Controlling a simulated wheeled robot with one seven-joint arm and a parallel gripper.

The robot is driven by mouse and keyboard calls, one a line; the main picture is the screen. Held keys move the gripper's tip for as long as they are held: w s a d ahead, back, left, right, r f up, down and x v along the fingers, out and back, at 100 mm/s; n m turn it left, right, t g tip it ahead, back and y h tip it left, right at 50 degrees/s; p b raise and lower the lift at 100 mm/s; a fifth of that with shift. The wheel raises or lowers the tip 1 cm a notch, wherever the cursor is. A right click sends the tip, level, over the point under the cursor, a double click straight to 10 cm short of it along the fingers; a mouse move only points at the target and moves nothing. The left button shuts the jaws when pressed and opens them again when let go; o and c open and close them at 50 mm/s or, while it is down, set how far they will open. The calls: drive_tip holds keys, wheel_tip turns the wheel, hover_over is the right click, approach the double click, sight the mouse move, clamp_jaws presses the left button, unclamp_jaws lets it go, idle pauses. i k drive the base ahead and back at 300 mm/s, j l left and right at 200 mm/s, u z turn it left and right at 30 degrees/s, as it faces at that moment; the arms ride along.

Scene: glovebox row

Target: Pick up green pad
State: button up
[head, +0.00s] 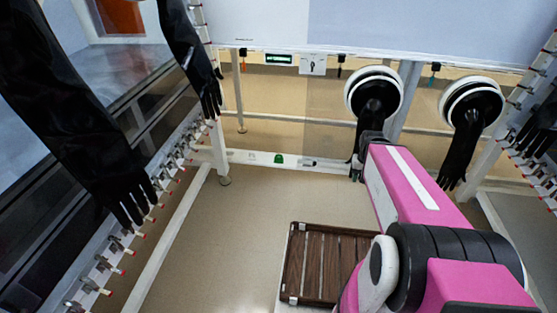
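A small green thing (279,160), which looks like the green pad, rests on the low white rail (240,157) at the back, near the middle of the picture. My pink and black arm reaches in from the lower right. My gripper (355,177) is at the arm's far end, to the right of the green pad and apart from it. It is small and dark against the black glove behind it, so its fingers are hard to make out and I cannot tell whether it holds anything.
A small dark-and-pale item (310,163) lies on the rail between the pad and my gripper. Black gloves hang from round ports (374,92) at the back and on the left (125,190). A brown slatted crate (322,262) stands on the floor. Floor left of it is clear.

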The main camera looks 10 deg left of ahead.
sight(277, 160)
drive_tip(key=i+j+u, duration=0.35)
drive_tip(key=i+u, duration=0.4)
drive_tip(key=i+j+u, duration=0.1)
drive_tip(key=i+u, duration=0.25)
